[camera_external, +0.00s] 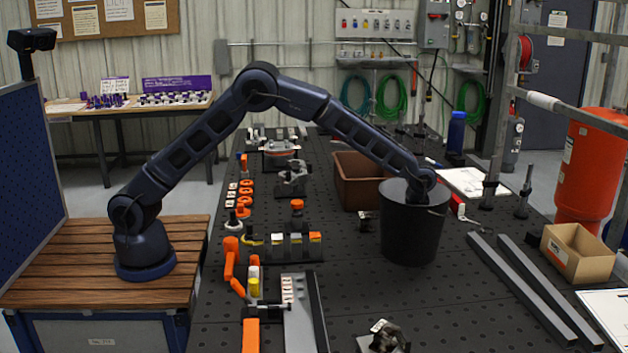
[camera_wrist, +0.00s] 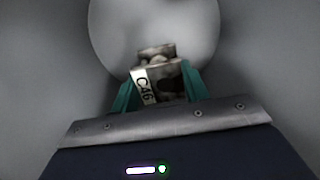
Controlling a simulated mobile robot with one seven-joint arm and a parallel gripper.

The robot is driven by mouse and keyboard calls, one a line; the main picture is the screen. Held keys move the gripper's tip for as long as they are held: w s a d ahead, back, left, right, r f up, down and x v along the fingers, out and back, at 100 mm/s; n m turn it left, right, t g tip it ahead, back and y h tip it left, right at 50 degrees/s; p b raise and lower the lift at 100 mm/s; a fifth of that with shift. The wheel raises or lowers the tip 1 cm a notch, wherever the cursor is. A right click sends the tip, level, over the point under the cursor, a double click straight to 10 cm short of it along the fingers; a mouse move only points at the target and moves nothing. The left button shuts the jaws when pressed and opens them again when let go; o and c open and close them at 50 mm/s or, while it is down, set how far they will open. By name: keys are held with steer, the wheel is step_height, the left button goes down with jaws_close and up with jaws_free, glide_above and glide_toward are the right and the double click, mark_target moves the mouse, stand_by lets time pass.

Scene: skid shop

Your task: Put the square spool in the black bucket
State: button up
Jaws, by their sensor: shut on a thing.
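The black bucket (camera_external: 410,240) stands upright on the dark perforated table, right of centre in the external view. My arm reaches over from the left and its end dips into the bucket's mouth, so the bucket wall hides my gripper there. In the wrist view my gripper (camera_wrist: 158,84) has its teal fingers shut on the square spool (camera_wrist: 170,80), a blocky metallic piece with a white label reading C46. Around it are the bucket's grey inner wall and the lighter round bottom (camera_wrist: 115,30). The spool's distance from the bottom is hard to tell.
A brown bin (camera_external: 358,182) stands just behind and left of the bucket. Long grey bars (camera_external: 525,285) and an open cardboard box (camera_external: 577,252) lie to the right. Orange fixtures and clamps (camera_external: 232,258) fill the table's left side. A metal clamp (camera_external: 382,338) sits in front.

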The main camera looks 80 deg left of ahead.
steer(key=o, duration=1.1)
steer(key=shift+f, duration=0.1)
